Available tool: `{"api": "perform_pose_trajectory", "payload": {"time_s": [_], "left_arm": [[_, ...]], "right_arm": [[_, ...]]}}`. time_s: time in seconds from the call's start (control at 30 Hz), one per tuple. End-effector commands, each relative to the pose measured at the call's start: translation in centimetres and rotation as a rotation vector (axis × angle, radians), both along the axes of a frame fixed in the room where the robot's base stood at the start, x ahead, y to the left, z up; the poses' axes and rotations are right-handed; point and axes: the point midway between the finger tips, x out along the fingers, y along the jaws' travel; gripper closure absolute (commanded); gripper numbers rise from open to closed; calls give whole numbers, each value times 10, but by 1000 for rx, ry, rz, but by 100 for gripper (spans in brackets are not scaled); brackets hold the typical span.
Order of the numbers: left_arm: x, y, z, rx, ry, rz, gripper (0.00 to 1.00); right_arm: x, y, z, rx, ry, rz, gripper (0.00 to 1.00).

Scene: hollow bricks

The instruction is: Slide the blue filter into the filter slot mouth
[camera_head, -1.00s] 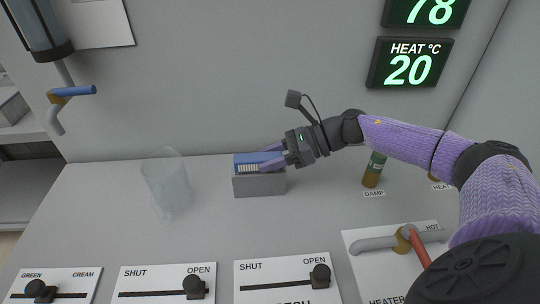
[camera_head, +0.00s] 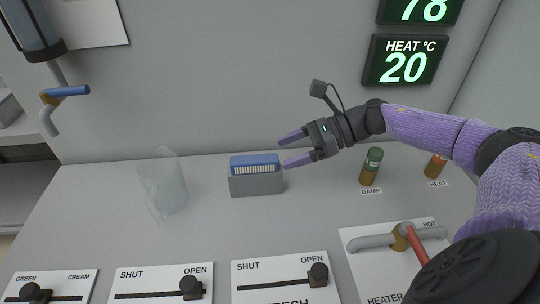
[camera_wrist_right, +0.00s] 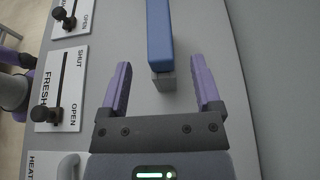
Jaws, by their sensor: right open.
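The blue filter (camera_head: 254,161) has a blue frame and white pleats. It sits in the mouth of the grey filter slot box (camera_head: 257,186), with its upper part showing above the rim; its lower part is hidden. My right gripper (camera_head: 284,153) is open and empty, just right of the filter and apart from it. In the right wrist view the filter (camera_wrist_right: 159,30) and the end of the grey box (camera_wrist_right: 164,82) lie ahead between the two spread purple fingers (camera_wrist_right: 161,65). My left gripper is not in the head view.
A clear container (camera_head: 163,185) stands left of the box. Slider panels (camera_head: 285,280) and a heater valve (camera_head: 400,240) line the front.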

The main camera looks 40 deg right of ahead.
Motion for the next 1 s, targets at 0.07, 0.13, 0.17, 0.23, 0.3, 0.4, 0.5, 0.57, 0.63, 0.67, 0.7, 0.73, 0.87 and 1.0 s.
{"api": "perform_pose_trajectory", "payload": {"time_s": [0.07, 0.13, 0.17, 0.23, 0.3, 0.4, 0.5, 0.57, 0.63, 0.67, 0.7, 0.73, 0.87, 1.0], "left_arm": [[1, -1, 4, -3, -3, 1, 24], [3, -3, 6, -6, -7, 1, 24], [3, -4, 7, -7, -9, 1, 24], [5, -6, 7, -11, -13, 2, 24], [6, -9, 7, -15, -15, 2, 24], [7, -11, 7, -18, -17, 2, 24], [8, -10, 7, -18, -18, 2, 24], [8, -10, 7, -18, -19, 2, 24], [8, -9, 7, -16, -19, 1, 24], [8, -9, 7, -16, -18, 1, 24], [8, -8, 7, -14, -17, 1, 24], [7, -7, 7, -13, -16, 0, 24], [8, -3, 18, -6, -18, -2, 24], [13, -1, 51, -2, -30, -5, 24]], "right_arm": [[-9, -16, 8, -4, 4, -4, 18], [-15, -26, 13, -2, 4, -3, 18], [-17, -29, 15, -2, 3, -2, 18], [-21, -34, 18, 0, 2, -1, 18], [-22, -37, 19, 0, 0, -1, 18], [-22, -37, 19, 0, -1, 0, 18], [-22, -37, 19, 1, -1, 0, 18], [-22, -37, 18, 1, -1, 0, 18], [-22, -37, 18, 1, -1, 0, 18], [-22, -37, 18, 1, -1, 0, 18], [-22, -37, 18, 1, -1, 0, 18], [-22, -36, 18, 1, -1, 0, 18], [-23, -36, 31, 1, -5, -1, 18], [-24, -36, 69, 1, -18, 0, 18]]}}
